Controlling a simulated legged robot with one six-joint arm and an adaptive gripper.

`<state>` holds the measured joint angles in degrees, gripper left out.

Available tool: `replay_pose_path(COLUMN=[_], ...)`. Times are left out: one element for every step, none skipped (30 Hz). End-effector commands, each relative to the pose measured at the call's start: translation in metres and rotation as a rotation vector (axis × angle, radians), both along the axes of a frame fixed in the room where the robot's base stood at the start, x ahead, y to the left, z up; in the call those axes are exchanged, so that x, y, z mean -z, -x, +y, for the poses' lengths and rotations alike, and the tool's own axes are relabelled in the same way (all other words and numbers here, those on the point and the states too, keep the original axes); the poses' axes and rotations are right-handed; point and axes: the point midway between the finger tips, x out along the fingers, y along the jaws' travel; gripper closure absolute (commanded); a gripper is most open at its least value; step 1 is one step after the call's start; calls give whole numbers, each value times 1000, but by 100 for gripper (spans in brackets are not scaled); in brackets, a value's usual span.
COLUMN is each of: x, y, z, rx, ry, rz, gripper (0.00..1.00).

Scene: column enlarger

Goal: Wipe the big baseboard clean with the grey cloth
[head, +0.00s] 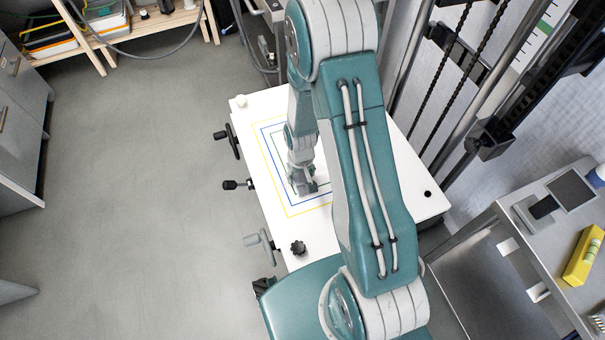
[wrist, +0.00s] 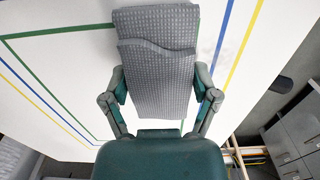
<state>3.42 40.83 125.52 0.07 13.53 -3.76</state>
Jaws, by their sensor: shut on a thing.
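The big white baseboard (head: 322,226) lies below my arm, marked with nested yellow, blue and green rectangles. Its surface and coloured lines also fill much of the wrist view (wrist: 60,70). My gripper (head: 305,188) is over the marked rectangles, near their right part in the head view. In the wrist view my gripper (wrist: 160,100) is shut on the grey cloth (wrist: 158,75), which looks folded and has a fine woven pattern. The cloth is at or close to the board's surface; I cannot tell whether it touches. My arm hides the board's middle right. Faint grey smudging shows beside the cloth.
Black knobs (head: 230,184) and a grey crank handle (head: 262,243) stick out along the board's left edge. A black knob (head: 298,248) stands on its near corner. A metal side table (head: 560,230) is at the right, with a yellow box (head: 583,256). Open floor lies left.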

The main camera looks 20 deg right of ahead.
Motion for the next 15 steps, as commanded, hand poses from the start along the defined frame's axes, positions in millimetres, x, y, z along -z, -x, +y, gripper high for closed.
replay_pose_path(x=[0, 0, 0, 0, 0, 0, 0, 0, 0, 0, 0, 0, 0, 0, 0], y=[0, 0, 0, 0, 0, 0, 0, 0, 0, 0, 0, 0, 0, 0, 0], z=[0, 1, 2, 4, 6, 10, 12, 14, 18, 20, 22, 25, 28, 30, 33], rx=[0, 0, -1, -2, -2, -3, -3, -3, -3, -3, -3, -3, -3, -3, -3], ry=[0, 0, 0, 0, 0, 0, 0, 0, 0, 0, 0, 0, 0, 0, 0], rz=[0, 0, 0, 0, 0, 0, 0, 0, 0, 0, 0, 0, 0, 0, 0], gripper=[61, 61, 61, 61, 61, 61, 61, 61, 61, 61, 61, 61, 61, 61, 61])
